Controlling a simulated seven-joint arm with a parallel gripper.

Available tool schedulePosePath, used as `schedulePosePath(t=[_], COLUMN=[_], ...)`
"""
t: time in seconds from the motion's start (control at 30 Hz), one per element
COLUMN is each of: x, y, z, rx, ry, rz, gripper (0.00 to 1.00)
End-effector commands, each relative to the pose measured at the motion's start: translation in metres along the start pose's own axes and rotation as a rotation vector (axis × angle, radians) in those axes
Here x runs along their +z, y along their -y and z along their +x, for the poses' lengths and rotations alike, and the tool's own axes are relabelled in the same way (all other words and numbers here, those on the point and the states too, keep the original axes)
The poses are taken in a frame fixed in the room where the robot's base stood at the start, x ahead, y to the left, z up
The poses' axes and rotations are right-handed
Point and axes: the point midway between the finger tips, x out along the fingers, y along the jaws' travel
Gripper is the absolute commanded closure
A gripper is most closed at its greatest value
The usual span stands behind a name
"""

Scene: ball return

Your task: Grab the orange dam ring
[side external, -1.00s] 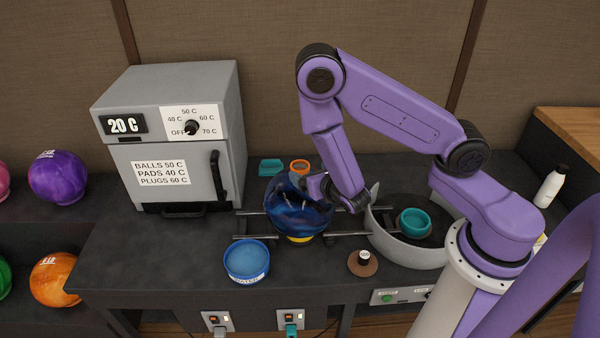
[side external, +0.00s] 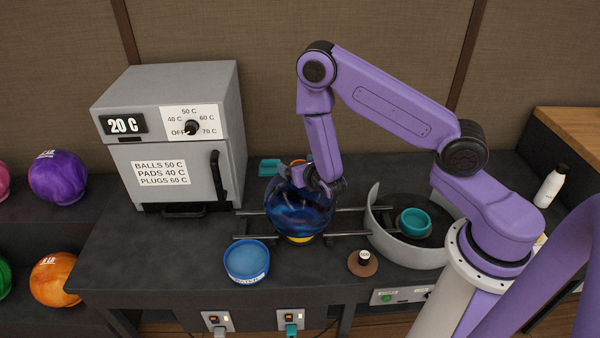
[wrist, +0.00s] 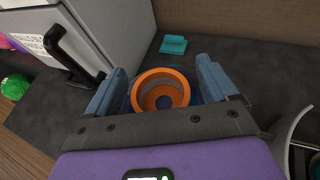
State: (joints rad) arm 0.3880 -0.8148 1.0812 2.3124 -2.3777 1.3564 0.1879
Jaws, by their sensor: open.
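The orange dam ring (wrist: 160,73) shows in the wrist view between the two blue fingers of my gripper (wrist: 163,84), with a gap on each side. In the side external view only a sliver of the ring (side external: 297,161) shows, behind the ball and my arm. My gripper (side external: 319,184) is open, pointing down beside the top of the dark blue ball (side external: 298,212). Its fingertips are partly hidden there, and I cannot tell their height above the ring.
A teal block (side external: 270,167) lies left of the ring, near the grey oven (side external: 165,140). A blue water bowl (side external: 246,262), a brown disc with a knob (side external: 362,264) and a grey curved bin (side external: 412,254) stand nearby.

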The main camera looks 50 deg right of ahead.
Motion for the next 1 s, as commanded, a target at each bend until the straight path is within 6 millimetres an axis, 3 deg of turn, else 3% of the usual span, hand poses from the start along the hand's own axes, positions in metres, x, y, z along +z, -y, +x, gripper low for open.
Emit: schedulePosePath(t=[0.3,0.5,1.0], x=[-0.0003,-0.0002,0.0073], y=[-0.0001,-0.0001,-0.0006], z=[0.0065,0.0063,0.0035], rx=[0.001,0.001,0.001], ry=[-0.001,-0.001,0.001], rz=[-0.002,-0.002,0.0], gripper=[0.14,0.69,0.69])
